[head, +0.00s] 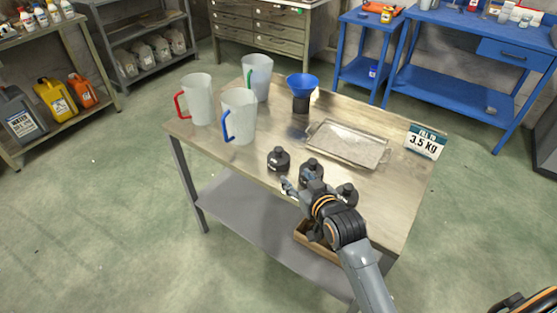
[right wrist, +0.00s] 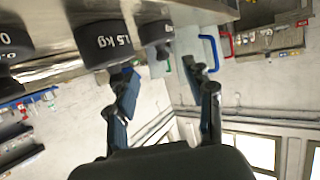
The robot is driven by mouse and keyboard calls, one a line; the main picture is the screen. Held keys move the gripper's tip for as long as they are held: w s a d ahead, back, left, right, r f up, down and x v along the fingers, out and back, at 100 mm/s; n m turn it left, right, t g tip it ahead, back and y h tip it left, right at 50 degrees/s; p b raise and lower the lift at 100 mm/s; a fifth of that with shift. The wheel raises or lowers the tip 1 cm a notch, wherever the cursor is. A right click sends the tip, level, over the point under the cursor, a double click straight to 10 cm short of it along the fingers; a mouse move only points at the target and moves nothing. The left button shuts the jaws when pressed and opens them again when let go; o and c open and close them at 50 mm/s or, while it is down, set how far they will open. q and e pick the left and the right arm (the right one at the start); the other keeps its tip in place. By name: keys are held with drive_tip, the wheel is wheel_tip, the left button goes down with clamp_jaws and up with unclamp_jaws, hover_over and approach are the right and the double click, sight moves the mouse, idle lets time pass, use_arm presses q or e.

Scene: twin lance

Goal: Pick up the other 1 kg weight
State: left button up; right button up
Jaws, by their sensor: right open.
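Three dark weights stand on the table near its front edge: a left one (head: 278,159), a middle one (head: 311,168) and a right one (head: 347,193). In the right wrist view, a large weight (right wrist: 105,42) has a label that seems to read 1.5 kg. A weight at the far left (right wrist: 12,42) shows only part of its label. A smaller weight (right wrist: 155,32) beyond has no readable label. My right gripper (head: 297,184) is open and empty at the front edge, by the left and middle weights. Its open fingers (right wrist: 160,70) also show in the wrist view. My left gripper is out of view.
Several jugs (head: 239,112) and a blue funnel (head: 302,84) on a dark stand are further back. A wooden box (head: 304,239) sits on the lower shelf (head: 245,222).

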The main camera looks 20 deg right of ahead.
sight(280, 150)
drive_tip(key=shift+w+r+t, duration=0.2)
drive_tip(key=shift+w+r, duration=0.05)
drive_tip(key=shift+w, duration=0.35)
drive_tip(key=shift+w+r+t, duration=0.2)
drive_tip(key=shift+w+r, duration=0.05)
drive_tip(key=shift+w, duration=0.35)
drive_tip(key=x, duration=0.6)
drive_tip(key=shift+w+f, duration=0.15)
drive_tip(key=shift+x, duration=1.1)
drive_tip(key=x, duration=0.4)
drive_tip(key=shift+w+r, duration=0.2)
drive_tip(key=shift+d, duration=0.1)
clamp_jaws()
drive_tip(key=shift+w+r, duration=0.1)
drive_tip(key=shift+r, duration=0.15)
